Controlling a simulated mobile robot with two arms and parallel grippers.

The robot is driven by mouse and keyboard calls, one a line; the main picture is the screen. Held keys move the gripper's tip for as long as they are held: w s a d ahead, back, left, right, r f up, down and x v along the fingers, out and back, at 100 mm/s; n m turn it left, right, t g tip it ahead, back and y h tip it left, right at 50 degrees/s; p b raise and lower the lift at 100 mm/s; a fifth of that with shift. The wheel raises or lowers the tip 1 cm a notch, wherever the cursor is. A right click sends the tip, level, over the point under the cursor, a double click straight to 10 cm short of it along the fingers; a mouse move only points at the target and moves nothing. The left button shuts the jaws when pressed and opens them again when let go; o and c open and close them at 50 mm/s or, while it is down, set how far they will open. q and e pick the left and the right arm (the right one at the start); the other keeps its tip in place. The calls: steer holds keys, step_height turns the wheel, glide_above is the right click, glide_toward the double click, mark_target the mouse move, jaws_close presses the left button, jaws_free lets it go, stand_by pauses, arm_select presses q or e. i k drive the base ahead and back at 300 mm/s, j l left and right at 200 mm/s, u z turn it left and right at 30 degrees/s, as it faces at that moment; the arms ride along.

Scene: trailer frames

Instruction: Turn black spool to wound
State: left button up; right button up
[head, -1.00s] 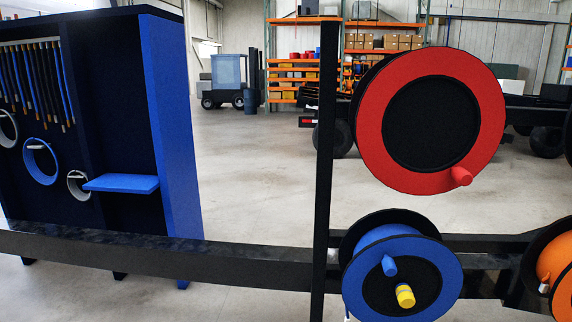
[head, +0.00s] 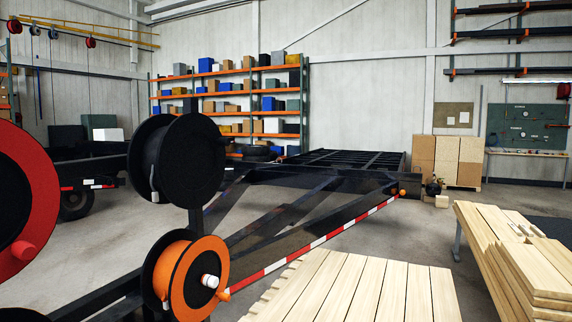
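The black spool (head: 190,158) is mounted on a dark post, left of centre in the head view, above an orange spool (head: 187,275). It has a dark round flange on each side, and a small grey handle (head: 155,197) shows at its lower left. I cannot tell from this view how much is wound on it. Neither of my grippers is in view.
A red spool (head: 28,200) with a red handle is cut off at the left edge. A dark trailer frame (head: 310,205) with a red-and-white strip runs back to the right. Wooden planks (head: 355,290) lie in front; more boards (head: 515,250) are stacked at right. Shelves (head: 230,100) stand behind.

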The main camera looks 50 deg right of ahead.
mark_target(187, 151)
steer(key=z, duration=1.2)
steer(key=i+l, duration=0.1)
steer(key=i, duration=0.25)
steer(key=i+l, duration=0.1)
steer(key=i, duration=0.25)
